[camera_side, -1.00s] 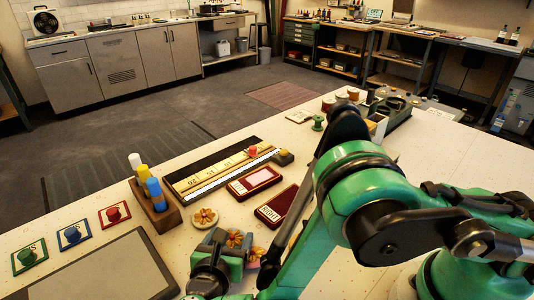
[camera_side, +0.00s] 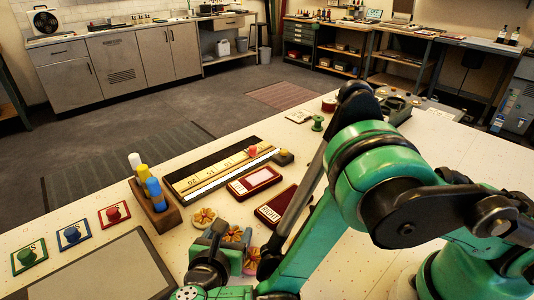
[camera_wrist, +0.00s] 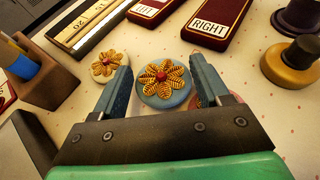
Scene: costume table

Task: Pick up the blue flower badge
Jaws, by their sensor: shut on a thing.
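The blue flower badge (camera_wrist: 163,99) is a round blue disc with a gold flower and a red centre. In the wrist view it sits between the two fingers of my gripper (camera_wrist: 159,68), which is shut on it. In the side view, the badge (camera_side: 232,234) is partly covered by the near finger of my gripper (camera_side: 233,243). A cream flower badge (camera_wrist: 105,67) lies just outside the left finger. A pink badge (camera_wrist: 196,92) lies beyond the right finger, which hides much of it.
A wooden block (camera_side: 167,216) with coloured markers stands left of my gripper. The red LEFT case (camera_side: 252,182) and RIGHT case (camera_side: 273,208) lie behind it. A dark knob on a yellow base (camera_wrist: 292,66) is at the right in the wrist view. Stamps and a grey pad fill the left front.

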